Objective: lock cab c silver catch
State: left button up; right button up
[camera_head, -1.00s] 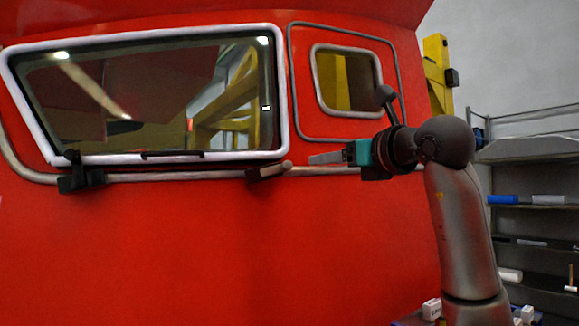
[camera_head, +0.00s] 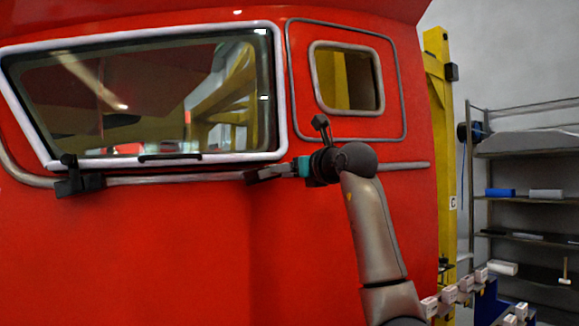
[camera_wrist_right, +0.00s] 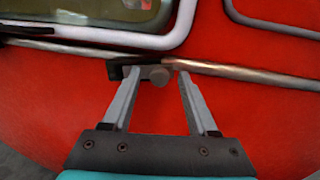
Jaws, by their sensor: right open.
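The silver catch (camera_wrist_right: 157,75) shows in the right wrist view as a small grey piece with a round end, beside a dark block under the window's lower right corner. My right gripper (camera_wrist_right: 158,82) is open, with one finger on each side of the catch. I cannot tell whether either finger touches it. In the head view the gripper (camera_head: 272,172) is at the lower right corner of the large window and largely hides the catch. The red cab (camera_head: 150,250) fills most of that view. My left gripper is not in view.
A rail (camera_head: 400,166) runs along the cab under the windows. A black catch (camera_head: 78,178) sits at the large window's lower left. A yellow post (camera_head: 437,120) and grey shelves (camera_head: 520,200) stand to the right. Several small pale blocks (camera_head: 465,284) lie at the lower right.

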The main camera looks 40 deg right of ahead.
grip_shut()
dwell(0.5)
